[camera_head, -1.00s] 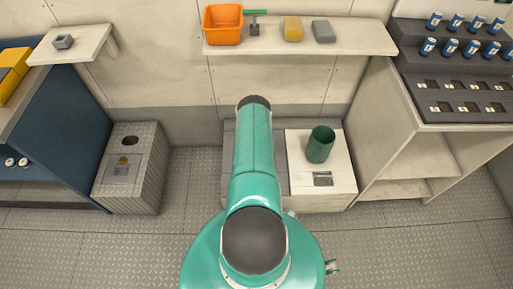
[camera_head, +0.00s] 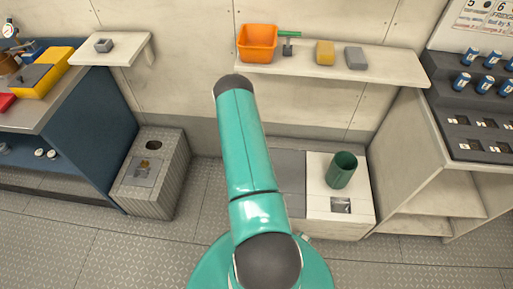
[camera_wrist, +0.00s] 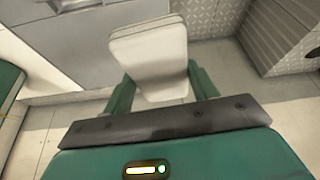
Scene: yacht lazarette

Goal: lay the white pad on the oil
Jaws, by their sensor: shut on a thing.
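My gripper (camera_wrist: 162,84) shows in the wrist view, with a green finger on each side of the white pad (camera_wrist: 150,48). It is shut on the pad, which sticks out beyond the fingers as a flat, round-cornered piece. In the head view my own arm hides the gripper and the pad. I cannot make out the oil for certain in either view. A small brownish spot (camera_head: 145,163) shows on top of the ribbed grey box (camera_head: 170,170) at left, but I cannot tell what it is.
A white-topped low locker (camera_head: 322,203) carries a green cup (camera_head: 341,170). A wall shelf (camera_head: 385,65) holds an orange bin (camera_head: 257,42), a yellow block (camera_head: 325,53) and a grey block (camera_head: 356,58). A blue bench (camera_head: 95,130) stands left. The floor between box and locker is clear.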

